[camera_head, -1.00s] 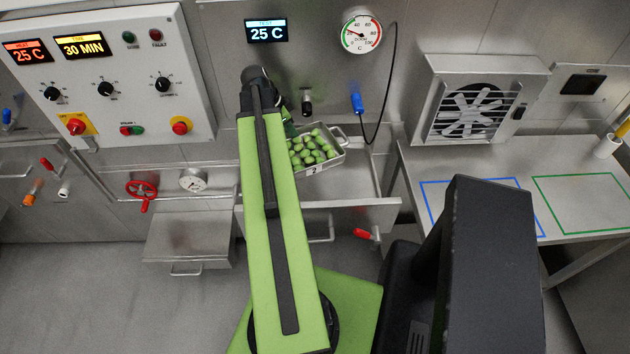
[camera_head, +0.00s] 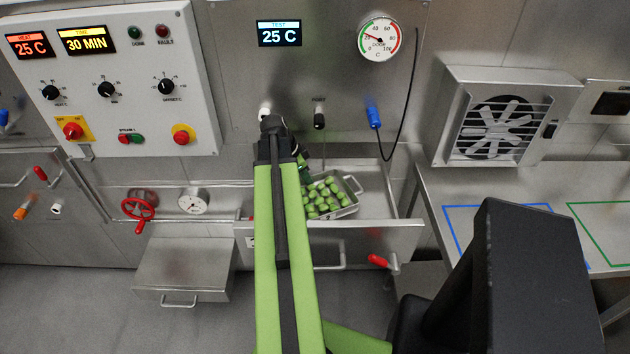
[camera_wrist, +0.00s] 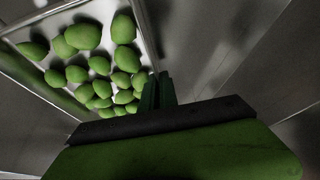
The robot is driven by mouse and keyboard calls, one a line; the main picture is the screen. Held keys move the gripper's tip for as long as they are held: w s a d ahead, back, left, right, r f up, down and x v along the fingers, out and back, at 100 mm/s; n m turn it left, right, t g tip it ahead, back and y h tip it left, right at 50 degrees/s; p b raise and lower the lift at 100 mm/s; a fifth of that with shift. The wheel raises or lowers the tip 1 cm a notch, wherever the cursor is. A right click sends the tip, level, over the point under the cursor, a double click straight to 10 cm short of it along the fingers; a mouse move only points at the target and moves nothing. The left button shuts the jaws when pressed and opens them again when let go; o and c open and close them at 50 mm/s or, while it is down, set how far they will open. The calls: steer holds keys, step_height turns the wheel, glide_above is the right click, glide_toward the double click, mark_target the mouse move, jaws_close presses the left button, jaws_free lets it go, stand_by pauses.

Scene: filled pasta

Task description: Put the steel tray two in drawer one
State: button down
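Steel tray two (camera_head: 350,209) is a small metal tray full of green filled pasta. In the head view it sits level or nearly so inside the open drawer (camera_head: 408,232), behind its front panel; whether it rests on the drawer floor I cannot tell. My gripper is mostly hidden behind my green arm in the head view, at the tray's left end. In the wrist view my gripper's dark green fingers (camera_wrist: 158,90) are close together at the tray's rim (camera_wrist: 147,35), seemingly shut on it. The tray's number label is hidden now.
A red-handled valve (camera_head: 391,262) is on the drawer's right front. A closed-looking metal box (camera_head: 182,268) juts out lower left. A red handwheel (camera_head: 139,205) is left of the drawer. A steel table (camera_head: 440,190) with coloured outlines stands right. A black cable hangs above the drawer.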

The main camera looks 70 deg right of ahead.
mark_target(315, 176)
steer(key=shift+s+d+f+b, duration=0.8)
steer(key=shift+s+d, duration=0.25)
steer(key=shift+s, duration=0.05)
steer(key=shift+r, duration=0.2)
steer(key=shift+f, duration=0.25)
steer(key=c, duration=1.6)
jaws_free()
steer(key=shift+r, duration=0.1)
steer(key=shift+c, duration=0.2)
steer(key=shift+r, duration=0.1)
steer(key=shift+r+p, duration=0.25)
steer(key=shift+p, duration=0.15)
steer(key=p+v, duration=1.1)
steer(key=shift+a+r, duration=0.1)
steer(key=shift+r, duration=0.3)
steer(key=shift+w+f, duration=0.1)
